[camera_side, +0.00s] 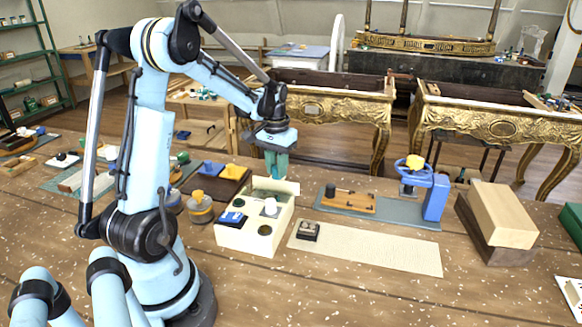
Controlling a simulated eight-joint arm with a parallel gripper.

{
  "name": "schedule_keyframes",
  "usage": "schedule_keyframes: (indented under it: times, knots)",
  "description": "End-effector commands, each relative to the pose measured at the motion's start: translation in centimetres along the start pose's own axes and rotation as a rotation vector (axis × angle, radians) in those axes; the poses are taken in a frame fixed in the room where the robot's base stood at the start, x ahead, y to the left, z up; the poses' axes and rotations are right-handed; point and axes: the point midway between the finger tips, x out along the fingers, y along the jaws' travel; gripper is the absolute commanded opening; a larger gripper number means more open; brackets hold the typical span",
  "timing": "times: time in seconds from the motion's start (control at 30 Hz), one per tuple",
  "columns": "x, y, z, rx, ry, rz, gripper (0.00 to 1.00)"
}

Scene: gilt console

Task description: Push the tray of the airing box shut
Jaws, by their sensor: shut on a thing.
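A cream open-topped box (228,237), which I take to be the airing box, stands on the wooden table right of my arm's base. A blue piece (232,217), a white round-topped piece (270,205) and dark round spots show in its compartments. A pale flat panel (285,187) is at its far end; I cannot tell whether this is the tray or how far it is out. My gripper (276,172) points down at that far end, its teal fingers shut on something. The fingertips and what they hold are too small and hidden to make out.
A small black case (307,231) sits on a pale mat (380,251) close to the box's right. Behind it are a wooden block board (347,201) and a blue press (435,195). Stacked blocks (500,215) stand far right.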

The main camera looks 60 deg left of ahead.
Motion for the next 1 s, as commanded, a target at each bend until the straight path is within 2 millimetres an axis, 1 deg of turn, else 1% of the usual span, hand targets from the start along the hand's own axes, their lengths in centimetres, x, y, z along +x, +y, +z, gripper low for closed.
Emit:
schedule_keyframes:
  times: [0.03, 0.13, 0.43, 0.47, 0.6, 0.63, 0.9, 1.0]
  knots:
    - [-0.07, 0.16, 0.57, 0.000, -0.001, 0.000, 0.00]
    - [-0.06, 0.30, 1.11, 0.000, -0.001, 0.000, 0.00]
    - [-0.05, 0.33, 1.20, 0.000, -0.001, 0.000, 0.00]
    - [-0.05, 0.33, 1.20, 0.000, -0.001, 0.000, 0.28]
    - [-0.04, 0.33, 1.19, 0.001, -0.001, 0.000, 0.49]
    - [-0.03, 0.33, 1.19, 0.001, -0.001, 0.000, 0.52]
    - [-0.05, 0.32, 1.18, 0.000, -0.001, 0.000, 0.52]
    - [-0.40, 0.32, 1.17, 0.000, 0.000, 0.000, 0.52]
